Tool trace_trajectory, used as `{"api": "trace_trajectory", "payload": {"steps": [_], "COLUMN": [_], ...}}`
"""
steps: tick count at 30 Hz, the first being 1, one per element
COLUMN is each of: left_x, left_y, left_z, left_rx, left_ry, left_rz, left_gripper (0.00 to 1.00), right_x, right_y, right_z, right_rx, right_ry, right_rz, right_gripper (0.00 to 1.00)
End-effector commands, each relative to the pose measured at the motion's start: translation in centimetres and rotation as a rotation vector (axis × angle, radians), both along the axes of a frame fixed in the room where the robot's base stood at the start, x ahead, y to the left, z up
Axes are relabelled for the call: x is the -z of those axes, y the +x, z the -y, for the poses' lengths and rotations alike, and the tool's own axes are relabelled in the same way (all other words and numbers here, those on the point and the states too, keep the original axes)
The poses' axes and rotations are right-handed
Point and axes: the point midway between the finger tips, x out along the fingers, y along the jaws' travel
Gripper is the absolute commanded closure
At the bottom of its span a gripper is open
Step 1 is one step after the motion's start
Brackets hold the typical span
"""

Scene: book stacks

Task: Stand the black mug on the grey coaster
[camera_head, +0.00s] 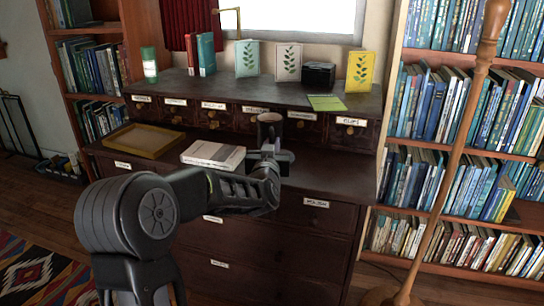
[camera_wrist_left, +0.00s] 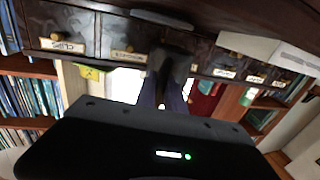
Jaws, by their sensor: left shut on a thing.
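The black mug (camera_head: 270,130) is upright at the front of my left gripper (camera_head: 269,151), over the middle of the dark desk and before the row of small drawers. The gripper is shut on it. In the left wrist view a dark shape that looks like the mug (camera_wrist_left: 172,65) shows beyond the gripper's dark body. Whether the mug's base touches the desk cannot be told, because the gripper hides it. My right gripper is not in view.
A closed book (camera_head: 213,155) and a yellow-rimmed tray (camera_head: 144,141) lie on the desk (camera_head: 335,172) left of the gripper. The upper shelf holds a black box (camera_head: 318,75), upright cards and a green-white can (camera_head: 149,65). The desk right of the gripper looks clear. A wooden pole (camera_head: 455,150) stands at right.

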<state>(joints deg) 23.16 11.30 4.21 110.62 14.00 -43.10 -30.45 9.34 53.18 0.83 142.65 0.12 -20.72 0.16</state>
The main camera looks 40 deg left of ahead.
Motion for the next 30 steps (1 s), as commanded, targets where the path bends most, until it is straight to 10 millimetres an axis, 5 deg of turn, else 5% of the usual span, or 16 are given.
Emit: {"api": "trace_trajectory", "payload": {"steps": [5, 18, 19, 27, 30], "left_x": [2.7, 3.1, 3.3, 3.2, 3.2], "left_y": [0.0, 0.0, 0.0, 0.0, 0.0], "left_z": [0.0, 0.0, 0.0, 0.0, 0.0], "left_rx": [-0.001, -0.001, 0.000, -0.001, -0.001], "left_ry": [0.001, 0.001, -0.001, -0.001, -0.001], "left_rz": [0.002, 0.004, 0.001, 0.001, 0.001], "left_gripper": [1.00, 1.00, 0.86, 0.65, 0.65], "right_x": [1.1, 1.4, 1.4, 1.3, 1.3], "right_y": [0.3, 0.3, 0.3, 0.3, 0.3], "right_z": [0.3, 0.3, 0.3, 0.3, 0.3], "right_rx": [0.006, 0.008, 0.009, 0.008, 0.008], "right_ry": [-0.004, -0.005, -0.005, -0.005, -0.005], "right_rz": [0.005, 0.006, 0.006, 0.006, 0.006], "right_gripper": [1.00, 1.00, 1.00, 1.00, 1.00]}}
